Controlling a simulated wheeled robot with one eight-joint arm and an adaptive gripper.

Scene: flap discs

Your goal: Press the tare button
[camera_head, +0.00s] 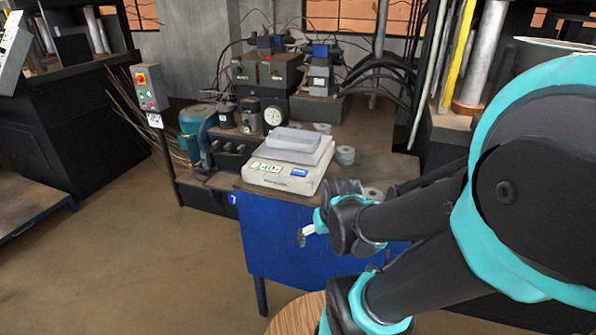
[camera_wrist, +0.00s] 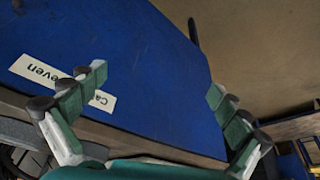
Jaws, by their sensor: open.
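A white bench scale (camera_head: 284,180) with a grey tray on top stands on the blue workbench (camera_head: 270,240) in the head view. Its front face carries a small lit display (camera_head: 266,167) and a blue patch (camera_head: 299,172) to the right, which may be the tare button; the labels are too small to read. My gripper (camera_head: 306,235) is below and in front of the scale's right side, near the bench's front edge. In the wrist view its two fingers (camera_wrist: 156,82) are spread apart with nothing between them, facing the bench's blue side panel. The scale does not clearly show there.
Grey discs (camera_head: 345,155) lie on the bench right of the scale. A dial gauge (camera_head: 273,116) and hydraulic machinery stand behind it. A control post (camera_head: 150,88) with a red button is at left. The floor left of the bench is clear.

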